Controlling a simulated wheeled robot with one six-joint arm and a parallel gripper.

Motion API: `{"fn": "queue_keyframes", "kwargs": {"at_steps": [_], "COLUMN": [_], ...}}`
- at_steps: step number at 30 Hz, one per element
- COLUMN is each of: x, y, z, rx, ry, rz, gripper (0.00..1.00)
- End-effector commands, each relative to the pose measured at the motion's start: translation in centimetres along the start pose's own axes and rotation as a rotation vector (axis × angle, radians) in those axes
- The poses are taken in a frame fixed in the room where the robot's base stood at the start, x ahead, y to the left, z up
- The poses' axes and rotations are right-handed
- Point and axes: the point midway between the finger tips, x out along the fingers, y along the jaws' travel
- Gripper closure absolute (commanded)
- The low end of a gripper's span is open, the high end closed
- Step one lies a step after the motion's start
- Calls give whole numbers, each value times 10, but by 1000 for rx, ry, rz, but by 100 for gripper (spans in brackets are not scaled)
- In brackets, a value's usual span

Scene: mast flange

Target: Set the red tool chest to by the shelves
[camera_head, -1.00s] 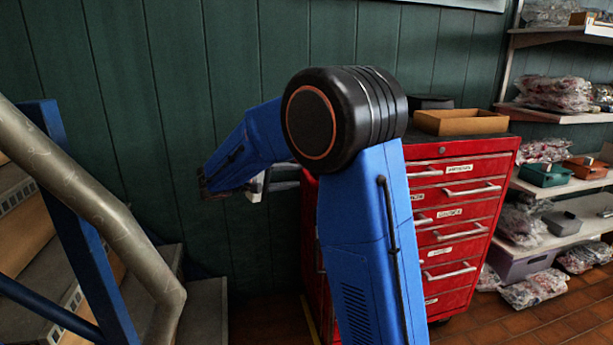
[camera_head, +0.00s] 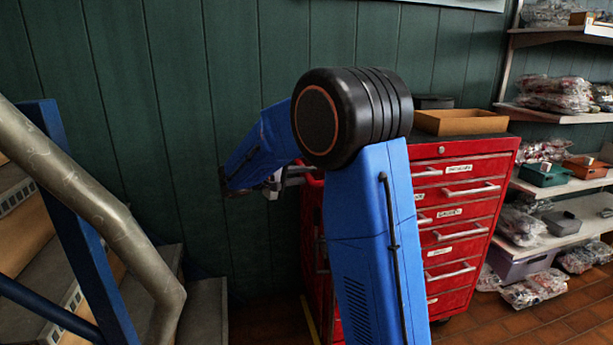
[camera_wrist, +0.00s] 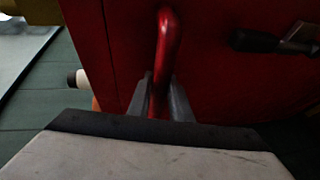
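The red tool chest (camera_head: 462,205) stands on the tiled floor against the green wall, left of the shelves. Its drawers with silver handles face the front right. Part of it is hidden behind my blue arm. Whether the fingers press on the bar is unclear.
Shelves (camera_head: 565,185) with bagged parts and bins stand right of the chest, with bags on the floor below. A stair with a metal rail (camera_head: 95,205) is at left. Tiled floor is bare at front right.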

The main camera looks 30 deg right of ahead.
Motion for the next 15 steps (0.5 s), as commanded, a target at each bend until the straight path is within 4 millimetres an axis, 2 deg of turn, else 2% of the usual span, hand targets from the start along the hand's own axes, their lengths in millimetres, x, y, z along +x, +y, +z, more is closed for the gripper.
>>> {"fn": "queue_keyframes", "kwargs": {"at_steps": [8, 15], "x": [4, 29], "y": [1, 7], "z": [2, 13], "rx": [0, 2], "ry": [-1, -6], "rz": [0, 1], "gripper": [100, 100]}}
